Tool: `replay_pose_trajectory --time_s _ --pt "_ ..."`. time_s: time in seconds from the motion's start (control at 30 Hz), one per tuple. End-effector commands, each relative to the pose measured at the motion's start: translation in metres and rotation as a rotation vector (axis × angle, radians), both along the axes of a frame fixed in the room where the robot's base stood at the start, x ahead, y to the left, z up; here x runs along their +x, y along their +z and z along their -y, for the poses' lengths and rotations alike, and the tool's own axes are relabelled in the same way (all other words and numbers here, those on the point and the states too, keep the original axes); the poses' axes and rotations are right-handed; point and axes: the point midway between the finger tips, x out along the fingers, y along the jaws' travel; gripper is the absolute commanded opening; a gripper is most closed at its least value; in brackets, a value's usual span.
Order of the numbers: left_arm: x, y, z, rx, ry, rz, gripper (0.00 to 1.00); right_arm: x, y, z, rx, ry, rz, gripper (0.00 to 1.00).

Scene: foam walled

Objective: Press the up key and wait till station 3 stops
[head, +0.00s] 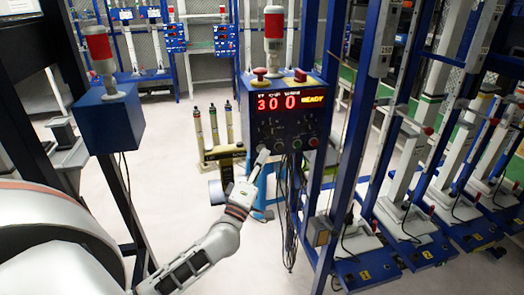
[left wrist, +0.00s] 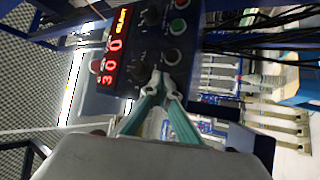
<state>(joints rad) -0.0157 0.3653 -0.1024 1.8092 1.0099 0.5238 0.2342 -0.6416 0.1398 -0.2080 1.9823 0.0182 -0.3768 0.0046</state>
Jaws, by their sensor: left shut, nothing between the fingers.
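A blue control box (head: 285,118) stands on a post in the middle of the head view. Its lit red and yellow display (head: 290,102) reads 3, 0, 0 and READY. Below the display are knobs and a row of round buttons; a green button (left wrist: 180,27) shows in the left wrist view. My left gripper (head: 262,154) is shut and empty, with its tips at the lower front of the box. In the left wrist view its teal fingers (left wrist: 161,82) meet just below a dark round key (left wrist: 172,57). Contact cannot be told. My right gripper is not in view.
A red mushroom button (head: 260,74) and a red-and-white lamp (head: 274,25) top the box. Several blue-based stations (head: 400,238) stand along the right. A blue box with a red lamp (head: 108,118) is at left. Cables (head: 290,205) hang below the panel. The pale floor is open at centre left.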

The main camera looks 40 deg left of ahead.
Motion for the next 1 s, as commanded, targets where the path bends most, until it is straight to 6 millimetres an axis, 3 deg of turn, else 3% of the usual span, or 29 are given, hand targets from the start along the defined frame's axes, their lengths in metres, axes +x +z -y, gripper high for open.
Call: replay_pose_trajectory --time_s 1.0 --pt "0.0068 0.0008 -0.0082 0.000 0.001 0.001 0.00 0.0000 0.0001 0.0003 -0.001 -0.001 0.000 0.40"
